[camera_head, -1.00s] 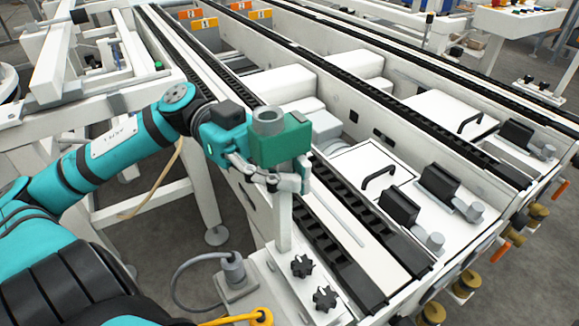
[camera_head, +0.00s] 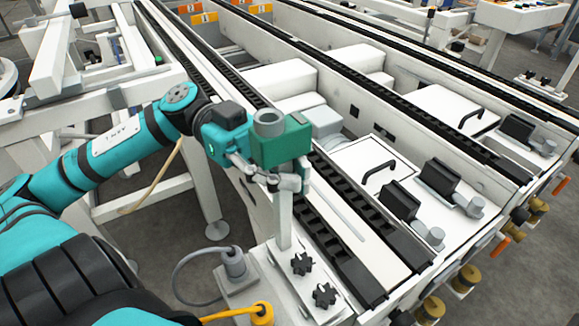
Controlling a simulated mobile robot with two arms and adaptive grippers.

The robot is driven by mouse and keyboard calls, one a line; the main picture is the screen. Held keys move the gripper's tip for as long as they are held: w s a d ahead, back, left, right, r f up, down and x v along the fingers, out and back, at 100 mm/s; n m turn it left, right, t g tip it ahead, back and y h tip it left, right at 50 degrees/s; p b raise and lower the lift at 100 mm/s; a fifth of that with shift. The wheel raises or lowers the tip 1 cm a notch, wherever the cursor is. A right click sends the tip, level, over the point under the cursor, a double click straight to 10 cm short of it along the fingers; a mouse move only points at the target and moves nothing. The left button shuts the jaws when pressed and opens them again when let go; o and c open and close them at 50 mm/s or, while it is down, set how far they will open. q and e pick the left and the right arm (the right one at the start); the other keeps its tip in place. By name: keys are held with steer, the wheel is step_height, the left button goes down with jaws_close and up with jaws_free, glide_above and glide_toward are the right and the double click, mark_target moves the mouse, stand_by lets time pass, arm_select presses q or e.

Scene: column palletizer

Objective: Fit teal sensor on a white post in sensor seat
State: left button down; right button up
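The teal sensor (camera_head: 282,143) is a block with a grey round cap on top, joined to an upright white post (camera_head: 284,222) below it. My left gripper (camera_head: 283,181) is at the sensor's underside and the top of the post, with its fingers closed around them. The post's lower end meets the back of a white bracket plate with two black star knobs (camera_head: 302,263). I cannot tell whether the post is inside a seat there or just in front of or above it; no seat opening shows clearly. My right gripper is not in view.
A white conveyor with black chain tracks (camera_head: 345,215) runs beside the sensor on the right. A grey connector with a cable (camera_head: 234,265) and a yellow-orange plug (camera_head: 262,314) stand left of the bracket. A white frame (camera_head: 50,60) stands at the back left.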

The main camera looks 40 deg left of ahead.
arm_select(q)
steer(key=shift+f, duration=0.55)
stand_by(0.8)
steer(key=c, duration=2)
jaws_free()
steer(key=o, duration=0.6)
steer(key=a, duration=0.4)
steer(key=w+a, duration=0.1)
steer(key=a, duration=0.7)
steer(key=shift+w, duration=0.15)
